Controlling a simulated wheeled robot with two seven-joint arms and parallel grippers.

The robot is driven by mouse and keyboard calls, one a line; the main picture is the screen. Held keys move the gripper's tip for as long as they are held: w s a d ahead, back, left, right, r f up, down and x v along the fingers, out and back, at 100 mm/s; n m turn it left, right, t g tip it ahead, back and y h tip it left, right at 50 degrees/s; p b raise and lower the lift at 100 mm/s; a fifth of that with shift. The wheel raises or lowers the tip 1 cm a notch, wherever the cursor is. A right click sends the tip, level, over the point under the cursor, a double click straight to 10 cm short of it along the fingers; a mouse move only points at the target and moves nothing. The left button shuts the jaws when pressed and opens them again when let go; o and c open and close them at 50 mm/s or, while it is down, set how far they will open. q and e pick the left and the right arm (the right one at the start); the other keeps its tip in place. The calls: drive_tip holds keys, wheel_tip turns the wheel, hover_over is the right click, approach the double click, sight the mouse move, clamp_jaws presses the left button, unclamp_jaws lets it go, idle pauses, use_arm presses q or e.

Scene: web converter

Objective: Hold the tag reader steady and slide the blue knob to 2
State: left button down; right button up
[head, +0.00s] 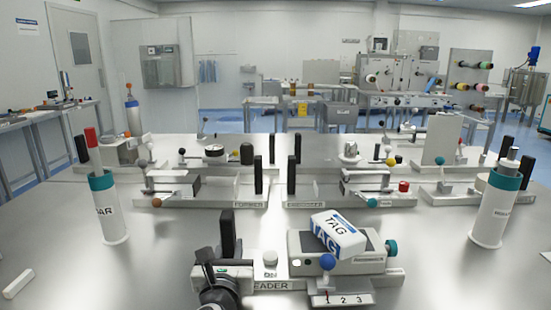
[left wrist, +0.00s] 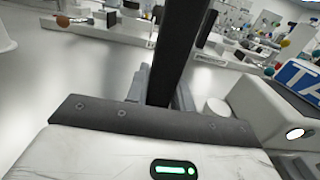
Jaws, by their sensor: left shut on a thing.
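The tag reader (head: 303,262) stands on a pale base at the front middle, with a white and blue TAG block (head: 338,235) tilted on top. The blue knob (head: 327,262) is on its front, above the 1 of a plate (head: 342,300) marked 1, 2, 3. A black upright post (head: 227,230) rises at the base's left end. My left gripper (head: 228,262) is shut on this post, low down; the post (left wrist: 181,50) also rises between the fingers in the left wrist view. The post's foot is hidden by my gripper. My right gripper is not in view.
A teal-topped white cylinder (head: 110,215) stands left and another (head: 490,220) right. A teal knob (head: 391,247) is on the reader's right side. Several similar fixtures with black posts line the table behind. The table (head: 170,265) is clear left of my gripper, apart from a white stick (head: 18,284).

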use_arm(q)
drive_tip(key=shift+r, duration=0.35)
drive_tip(key=shift+f, duration=0.1)
drive_tip(key=shift+f, duration=0.3)
drive_tip(key=shift+f, duration=0.2)
